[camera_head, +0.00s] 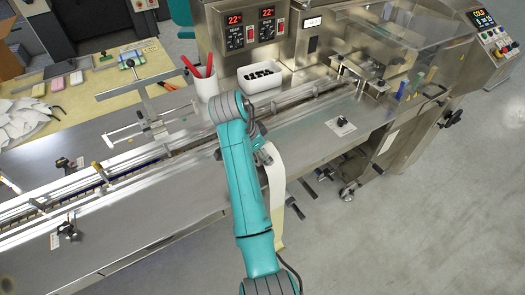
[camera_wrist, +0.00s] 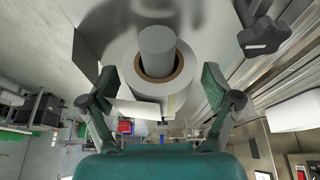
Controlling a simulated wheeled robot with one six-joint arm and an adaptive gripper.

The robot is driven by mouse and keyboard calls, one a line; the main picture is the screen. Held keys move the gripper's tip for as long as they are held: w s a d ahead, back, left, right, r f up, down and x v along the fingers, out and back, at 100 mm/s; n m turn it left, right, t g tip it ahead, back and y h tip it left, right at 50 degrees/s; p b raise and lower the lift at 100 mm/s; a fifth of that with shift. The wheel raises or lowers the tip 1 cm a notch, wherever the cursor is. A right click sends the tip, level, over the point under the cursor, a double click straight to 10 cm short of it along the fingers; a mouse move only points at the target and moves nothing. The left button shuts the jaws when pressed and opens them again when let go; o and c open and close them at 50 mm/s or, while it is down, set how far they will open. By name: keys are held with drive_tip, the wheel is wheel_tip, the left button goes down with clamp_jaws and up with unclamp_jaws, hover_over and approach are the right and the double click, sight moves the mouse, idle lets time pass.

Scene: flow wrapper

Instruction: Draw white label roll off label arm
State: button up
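The white label roll (camera_wrist: 185,72) fills the upper middle of the wrist view, seen end-on with a brown core ring. A grey round label arm (camera_wrist: 157,48) stands through its core. My gripper (camera_wrist: 159,88) has its two green-padded fingers spread wide, one at each side of the roll. The pads are very close to the roll's edges; firm contact does not show. In the head view my teal arm hides the roll and most of my gripper. A pale strip (camera_head: 275,190) hangs beside my arm there.
The steel machine deck (camera_head: 140,215) runs below the infeed rail. A red-handled tool stands in a white cup (camera_head: 206,86) beside a white bin (camera_head: 260,77) of dark parts. A dark knob (camera_wrist: 262,37) is close at the right in the wrist view. Open floor (camera_head: 430,220) lies right.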

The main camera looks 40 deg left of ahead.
drive_tip(key=c, duration=1)
drive_tip(key=o, duration=0.4)
drive_tip(key=shift+c, duration=0.2)
drive_tip(key=c, duration=0.3)
drive_tip(key=shift+r, duration=0.2)
drive_tip(key=shift+s+a, duration=0.3)
drive_tip(key=shift+s, duration=0.45)
drive_tip(key=shift+s+a, duration=0.3)
drive_tip(key=shift+s, duration=0.4)
drive_tip(key=shift+s+a, duration=0.3)
drive_tip(key=shift+s, duration=0.45)
